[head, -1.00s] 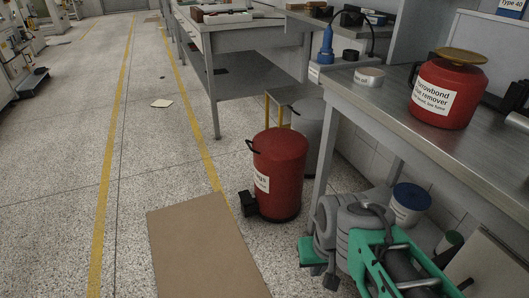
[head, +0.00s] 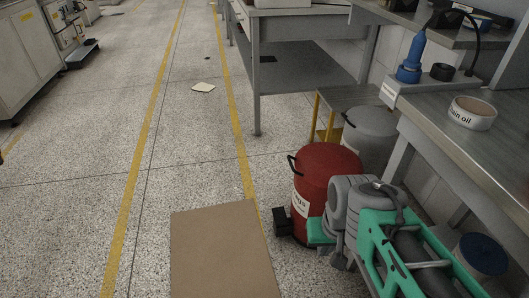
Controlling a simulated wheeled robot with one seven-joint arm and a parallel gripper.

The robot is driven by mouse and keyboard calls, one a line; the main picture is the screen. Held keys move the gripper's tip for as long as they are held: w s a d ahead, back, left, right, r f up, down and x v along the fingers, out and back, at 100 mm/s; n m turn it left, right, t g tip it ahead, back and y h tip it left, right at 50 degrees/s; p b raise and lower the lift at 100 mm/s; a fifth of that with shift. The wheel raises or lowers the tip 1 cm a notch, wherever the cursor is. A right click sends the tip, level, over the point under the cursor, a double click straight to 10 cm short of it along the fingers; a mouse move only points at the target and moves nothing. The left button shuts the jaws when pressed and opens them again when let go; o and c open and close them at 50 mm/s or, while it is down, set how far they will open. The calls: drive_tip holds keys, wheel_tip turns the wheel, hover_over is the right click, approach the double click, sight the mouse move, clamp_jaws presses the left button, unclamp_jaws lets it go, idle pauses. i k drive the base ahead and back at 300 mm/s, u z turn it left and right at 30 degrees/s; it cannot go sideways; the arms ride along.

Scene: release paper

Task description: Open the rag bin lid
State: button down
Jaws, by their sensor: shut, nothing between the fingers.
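The rag bin (head: 310,190) is a red round can with a white label, partly hidden, ending in "ags". It stands upright on the floor, right of centre in the head view. Its domed red lid (head: 328,160) looks closed, with a black handle (head: 292,163) at its left edge. A black pedal block (head: 282,222) sits low on its left side. My folded green and grey arm covers the bin's lower right. My gripper (head: 338,262) is shut and empty at the arm's left end, in front of the bin in the picture; contact cannot be told.
A brown mat (head: 222,250) lies on the floor left of the bin. A grey drum (head: 370,135) and a yellow-legged stand (head: 322,118) are behind it. The aisle at left is mostly clear.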

sight(316, 163)
drive_tip(key=u, duration=0.85)
drive_tip(key=i, duration=0.95)
drive_tip(key=u, duration=0.95)
